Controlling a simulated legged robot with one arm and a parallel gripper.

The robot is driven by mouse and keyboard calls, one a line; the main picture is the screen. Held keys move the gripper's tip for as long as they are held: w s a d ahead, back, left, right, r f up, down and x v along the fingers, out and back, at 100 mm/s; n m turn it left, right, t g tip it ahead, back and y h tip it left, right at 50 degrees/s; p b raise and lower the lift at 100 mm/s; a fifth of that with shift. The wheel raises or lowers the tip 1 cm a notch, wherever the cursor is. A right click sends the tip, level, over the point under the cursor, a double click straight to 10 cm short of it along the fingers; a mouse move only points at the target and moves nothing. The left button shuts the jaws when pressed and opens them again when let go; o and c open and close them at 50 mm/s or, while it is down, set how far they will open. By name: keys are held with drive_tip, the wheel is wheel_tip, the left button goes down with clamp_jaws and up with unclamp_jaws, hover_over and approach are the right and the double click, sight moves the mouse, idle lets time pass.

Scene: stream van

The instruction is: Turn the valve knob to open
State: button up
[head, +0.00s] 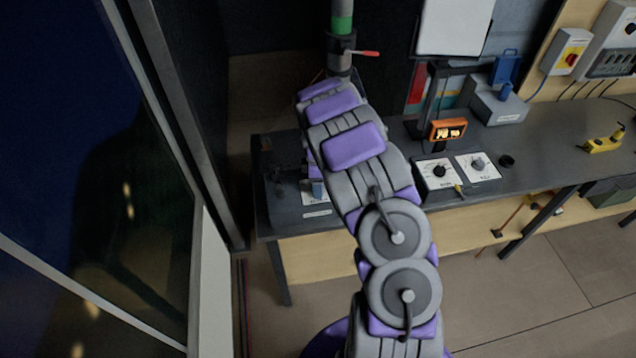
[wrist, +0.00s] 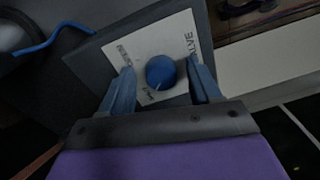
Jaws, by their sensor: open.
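The valve knob (wrist: 161,72) is a round blue knob on a pale plate (wrist: 122,50) lettered "VALVE" in the wrist view. A small light pointer mark shows at its lower edge. My gripper (wrist: 163,82) is open, with one blue-grey finger on each side of the knob and gaps between. I cannot tell how far above the plate the fingertips are. In the head view my purple and grey arm reaches to the left end of the dark bench and hides most of the valve box (head: 316,211) there.
The dark bench (head: 540,160) carries two dial panels (head: 437,172), an orange lit display (head: 448,130) and a yellow tool (head: 603,142) to the right. A pipe with a red-handled lever (head: 362,53) rises behind my arm. A glass door frame stands at left. Floor in front is clear.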

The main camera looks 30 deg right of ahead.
drive_tip(key=shift+a, duration=0.15)
drive_tip(key=shift+c, duration=0.3)
drive_tip(key=shift+d, duration=0.25)
drive_tip(key=c, duration=1)
